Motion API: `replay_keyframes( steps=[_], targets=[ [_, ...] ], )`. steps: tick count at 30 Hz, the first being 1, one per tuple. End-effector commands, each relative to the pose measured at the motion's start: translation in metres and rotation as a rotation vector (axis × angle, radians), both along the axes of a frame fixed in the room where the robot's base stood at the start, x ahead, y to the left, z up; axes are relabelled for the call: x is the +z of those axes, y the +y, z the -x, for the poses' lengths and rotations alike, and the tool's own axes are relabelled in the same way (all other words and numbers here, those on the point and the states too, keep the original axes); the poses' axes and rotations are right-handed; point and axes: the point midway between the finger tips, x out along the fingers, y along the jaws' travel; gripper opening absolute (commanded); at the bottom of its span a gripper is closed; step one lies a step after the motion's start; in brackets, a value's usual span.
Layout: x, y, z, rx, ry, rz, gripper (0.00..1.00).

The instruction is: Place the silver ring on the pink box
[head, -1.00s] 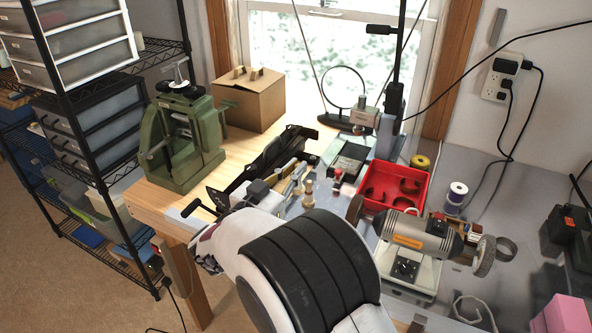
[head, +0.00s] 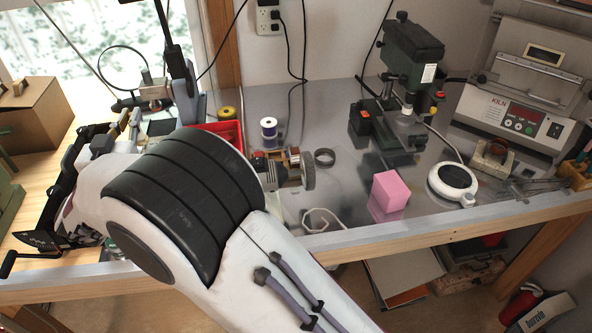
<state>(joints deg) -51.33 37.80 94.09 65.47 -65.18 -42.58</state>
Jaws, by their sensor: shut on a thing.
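The pink box (head: 389,192) stands on the metal bench right of centre, with its top bare. A pale, many-sided ring (head: 322,221) lies near the bench's front edge, left of the box. A small dark grey ring (head: 324,157) lies beside the grinder wheel; I cannot tell whether either is the silver ring. My white and black arm fills the lower left and middle.
A white round dish with a dark top (head: 453,184) sits right of the pink box. A dark green drill press (head: 410,70) stands behind it, and a kiln (head: 525,95) at the back right. A white spool (head: 269,131) and red tray (head: 222,130) lie left. Bare metal surrounds the box.

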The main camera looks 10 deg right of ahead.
Motion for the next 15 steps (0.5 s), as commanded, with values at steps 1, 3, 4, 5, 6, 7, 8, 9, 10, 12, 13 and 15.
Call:
replay_keyframes(
  steps=[1,3,4,5,6,7,8,9,10,12,13,15],
  targets=[
    [0.008,-0.012,-0.01,-0.001,-0.002,-0.001,0.0],
    [0.018,-0.025,-0.021,0.005,-0.001,-0.001,0.0],
    [0.022,-0.03,-0.026,0.008,-0.002,0.0,0.0],
    [0.026,-0.036,-0.031,0.012,-0.001,-0.001,0.0],
    [0.031,-0.043,-0.037,0.016,-0.002,0.0,0.0],
    [0.035,-0.048,-0.041,0.02,-0.001,0.0,0.0],
    [0.039,-0.054,-0.045,0.024,-0.002,0.0,0.0],
    [0.044,-0.062,-0.05,0.03,-0.001,0.0,0.0],
    [0.048,-0.067,-0.054,0.034,-0.002,0.0,0.0],
    [0.056,-0.08,-0.062,0.045,-0.001,0.0,0.0],
    [0.059,-0.086,-0.066,0.05,-0.001,0.0,0.0],
    [0.067,-0.099,-0.073,0.062,-0.001,0.001,0.0]
  ],
)
